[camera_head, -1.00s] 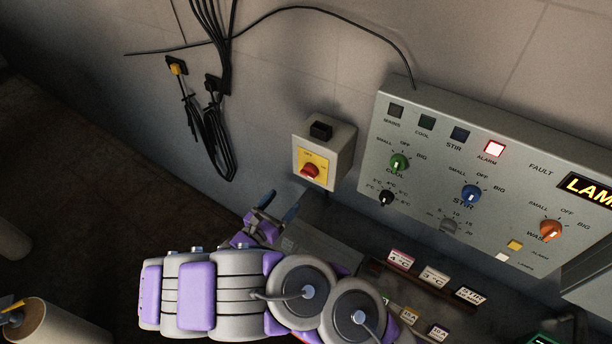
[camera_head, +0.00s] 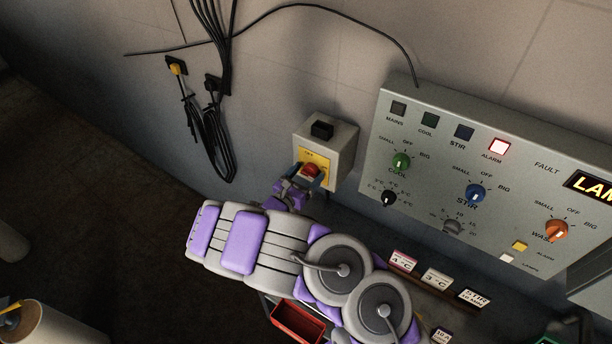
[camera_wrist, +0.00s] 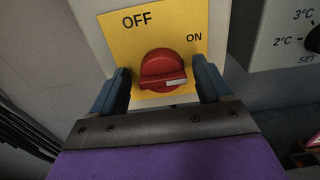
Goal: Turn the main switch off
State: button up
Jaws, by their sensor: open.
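The main switch is a red rotary knob (camera_wrist: 163,70) on a yellow plate (camera_wrist: 120,47) marked OFF and ON, in the wrist view. Its white mark lies at the knob's right side, below the word ON. In the head view the red knob (camera_head: 311,170) sits on a pale box (camera_head: 341,158) on the wall. My gripper (camera_wrist: 163,85) is open, with one blue finger on each side of the knob. A gap shows between each finger and the knob. In the head view my gripper (camera_head: 296,184) is at the box's lower left and partly covers the plate.
Black cables (camera_head: 212,140) hang on the wall to the left. A red tray (camera_head: 298,322) lies below my arm.

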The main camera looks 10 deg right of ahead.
jog(key=c, duration=1)
jog(key=shift+r+n, duration=0.1)
jog(key=shift+n, duration=0.2)
jog(key=n+p, duration=0.1)
jog(key=n, duration=0.2)
jog(key=shift+n, duration=0.3)
jog(key=n, duration=0.2)
jog(key=n+p, duration=0.1)
jog(key=n, duration=0.1)
jog(key=shift+w+a+n, duration=0.15)
jog(key=shift+n, duration=0.15)
jog(key=n, duration=0.4)
jog(key=shift+p, duration=0.4)
jog(key=n, duration=0.5)
jog(key=shift+a+f, duration=0.1)
jog(key=shift+f, duration=0.15)
